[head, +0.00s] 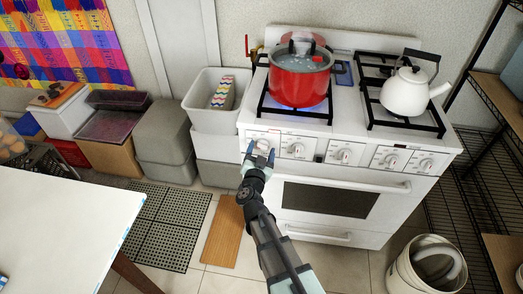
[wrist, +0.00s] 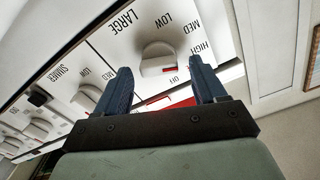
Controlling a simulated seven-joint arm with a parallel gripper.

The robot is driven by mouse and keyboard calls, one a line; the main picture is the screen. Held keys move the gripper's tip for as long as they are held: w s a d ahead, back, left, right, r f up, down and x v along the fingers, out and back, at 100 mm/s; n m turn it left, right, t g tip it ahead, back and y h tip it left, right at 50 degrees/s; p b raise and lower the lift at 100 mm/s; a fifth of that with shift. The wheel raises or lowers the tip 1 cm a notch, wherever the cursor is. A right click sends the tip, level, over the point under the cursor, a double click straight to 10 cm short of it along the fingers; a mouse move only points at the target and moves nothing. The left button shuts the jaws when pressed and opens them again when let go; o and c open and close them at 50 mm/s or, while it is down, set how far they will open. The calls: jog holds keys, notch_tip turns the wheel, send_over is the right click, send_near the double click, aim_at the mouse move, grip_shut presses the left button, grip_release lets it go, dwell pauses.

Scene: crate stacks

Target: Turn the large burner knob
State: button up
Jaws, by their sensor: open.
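The large burner knob (wrist: 157,60) is white, on the stove's front panel. The word LARGE is printed beside it, with LOW, MED, HIGH and OFF around it. In the head view it is the leftmost knob, partly hidden by my gripper (head: 258,156). In the wrist view my gripper (wrist: 160,72) is open, with its two dark blue fingers pointing at the panel. The fingertips are to either side of the knob, with gaps between them and it. I cannot tell whether they reach around its sides. A red mark (wrist: 180,97) shows near OFF.
More knobs (head: 344,153) line the panel to the right. A red pot (head: 299,82) sits on the left burner, with a bluish glow at its base. A white kettle (head: 404,93) stands on the right. The oven handle (head: 345,185) runs below the panel.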

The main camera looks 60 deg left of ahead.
jog(key=shift+w+a, duration=0.2)
jog(key=shift+c, duration=0.2)
jog(key=c, duration=1)
jog(key=shift+m, duration=0.3)
jog(key=m, duration=0.6)
jog(key=shift+d+f+m, duration=0.1)
jog(key=shift+m, duration=0.2)
jog(key=m, duration=0.6)
jog(key=shift+w+f+m, duration=0.1)
jog(key=shift+f+m, duration=0.05)
jog(key=shift+m, duration=0.25)
